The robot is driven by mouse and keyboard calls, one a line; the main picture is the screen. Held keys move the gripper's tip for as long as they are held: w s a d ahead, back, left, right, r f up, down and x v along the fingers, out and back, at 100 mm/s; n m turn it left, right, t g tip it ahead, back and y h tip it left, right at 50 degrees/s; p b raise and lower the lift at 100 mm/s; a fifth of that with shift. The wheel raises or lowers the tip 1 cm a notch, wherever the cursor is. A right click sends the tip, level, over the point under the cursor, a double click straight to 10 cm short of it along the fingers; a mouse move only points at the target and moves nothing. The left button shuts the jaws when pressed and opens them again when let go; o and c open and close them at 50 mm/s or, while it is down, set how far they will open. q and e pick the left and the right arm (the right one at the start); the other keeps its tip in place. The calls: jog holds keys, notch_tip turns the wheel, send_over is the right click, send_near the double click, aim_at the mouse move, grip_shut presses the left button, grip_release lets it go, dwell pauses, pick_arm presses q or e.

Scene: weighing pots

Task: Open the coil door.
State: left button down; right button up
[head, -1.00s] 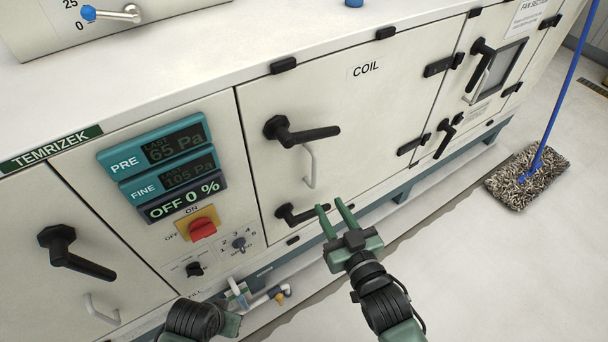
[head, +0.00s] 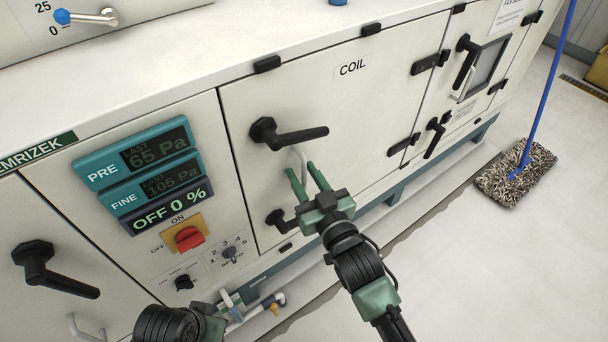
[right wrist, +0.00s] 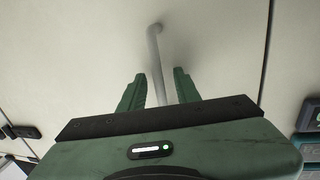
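The coil door (head: 345,100), a cream panel labelled COIL, looks shut. Its upper black latch lever (head: 290,134) points right. Its lower black latch (head: 277,219) is partly hidden behind my right gripper. A grey pull handle (head: 301,158) stands between the latches. My right gripper (head: 305,172) is open at this handle. In the right wrist view, the pull handle (right wrist: 156,62) runs between the two parted green fingers (right wrist: 157,85), with gaps visible beside it.
Left of the door is a control panel with a display reading OFF 0 % (head: 168,207) and a red switch (head: 188,238). A white pipe with a valve (head: 262,308) is low in front. A mop (head: 515,178) stands on the floor at right. Floor right of my arm is clear.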

jog(key=shift+c, duration=0.3)
grip_shut()
dwell(1.1)
